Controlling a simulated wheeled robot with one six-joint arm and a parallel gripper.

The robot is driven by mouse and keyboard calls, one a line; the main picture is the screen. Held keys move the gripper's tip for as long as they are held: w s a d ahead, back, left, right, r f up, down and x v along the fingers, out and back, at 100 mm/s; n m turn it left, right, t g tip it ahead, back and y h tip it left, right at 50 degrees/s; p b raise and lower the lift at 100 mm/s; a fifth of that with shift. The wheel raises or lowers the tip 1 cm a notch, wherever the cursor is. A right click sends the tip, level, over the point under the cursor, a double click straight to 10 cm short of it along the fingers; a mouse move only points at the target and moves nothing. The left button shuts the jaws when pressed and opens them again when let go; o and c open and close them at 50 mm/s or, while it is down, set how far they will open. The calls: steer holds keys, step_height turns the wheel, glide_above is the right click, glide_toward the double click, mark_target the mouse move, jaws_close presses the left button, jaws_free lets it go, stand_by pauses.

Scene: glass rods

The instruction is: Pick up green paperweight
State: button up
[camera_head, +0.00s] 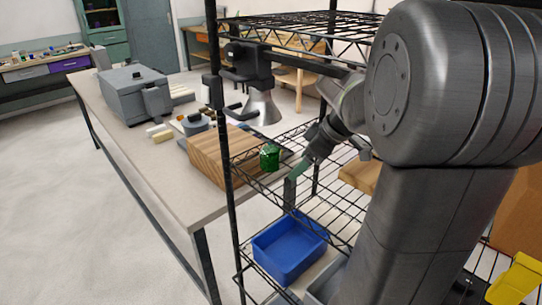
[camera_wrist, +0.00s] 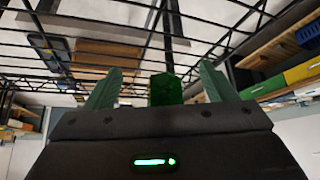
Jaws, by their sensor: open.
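The green paperweight (camera_head: 269,157) is a small dark green glass piece. In the head view it stands beside the wooden block, near the edge of the wire shelf. In the wrist view the green paperweight (camera_wrist: 166,89) shows between and beyond the two green fingers. My gripper (camera_head: 293,178) is to the right of the paperweight in the head view, its fingers apart with nothing seen between them. In the wrist view my gripper (camera_wrist: 158,84) has its two fingers wide apart on either side of the paperweight. I cannot tell how far the fingertips are from it.
A striped wooden block (camera_head: 220,155) stands on the long table (camera_head: 150,175). The black wire rack (camera_head: 228,190) has upright posts and shelves close around my arm. A blue bin (camera_head: 288,248) sits on a lower shelf. A grey machine (camera_head: 133,92) stands farther along the table.

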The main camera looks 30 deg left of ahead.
mark_target(278, 150)
steer(key=a, duration=0.2)
steer(key=a+p, duration=0.1)
steer(key=a, duration=0.2)
steer(key=s+a, duration=0.1)
steer(key=a, duration=0.1)
steer(key=shift+a+r+p, duration=0.1)
steer(key=shift+a+p, duration=0.05)
steer(key=shift+p, duration=0.15)
steer(key=shift+a+f, duration=0.2)
steer(key=shift+a, duration=0.1)
steer(key=shift+a+f, duration=0.15)
steer(key=shift+f, duration=0.2)
steer(key=shift+c, duration=0.2)
steer(key=c, duration=1.2)
